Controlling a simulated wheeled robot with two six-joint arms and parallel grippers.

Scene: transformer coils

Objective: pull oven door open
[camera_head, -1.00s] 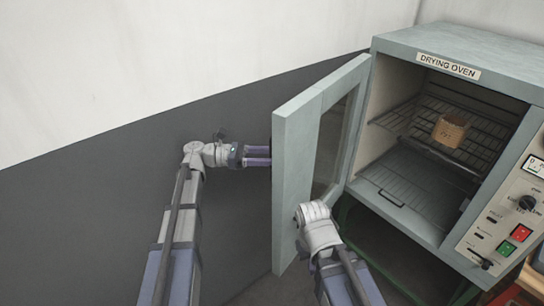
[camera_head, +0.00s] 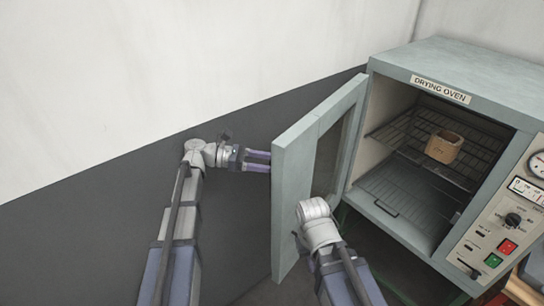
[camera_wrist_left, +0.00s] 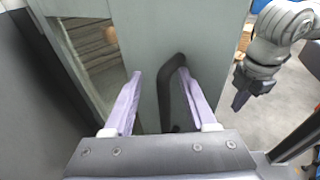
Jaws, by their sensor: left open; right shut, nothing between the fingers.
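The grey drying oven (camera_head: 460,60) stands at the right in the head view, with its windowed door (camera_head: 295,200) swung well open toward the left. My left gripper (camera_head: 271,162) is at the door's outer face, its fingertips partly hidden behind the door edge. In the left wrist view its purple fingers (camera_wrist_left: 160,90) are spread, with the dark bent door handle (camera_wrist_left: 170,95) between them, nearer the right finger. My right gripper (camera_head: 299,240) is by the door's free edge, mostly hidden by its wrist. It also shows shut and empty in the left wrist view (camera_wrist_left: 242,92).
Inside the oven are wire racks (camera_head: 395,190) and a tan block-like part (camera_head: 444,147). A control panel (camera_head: 505,230) with knobs and buttons is on the oven's right. A pale and dark grey wall (camera_head: 90,200) lies behind my left arm.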

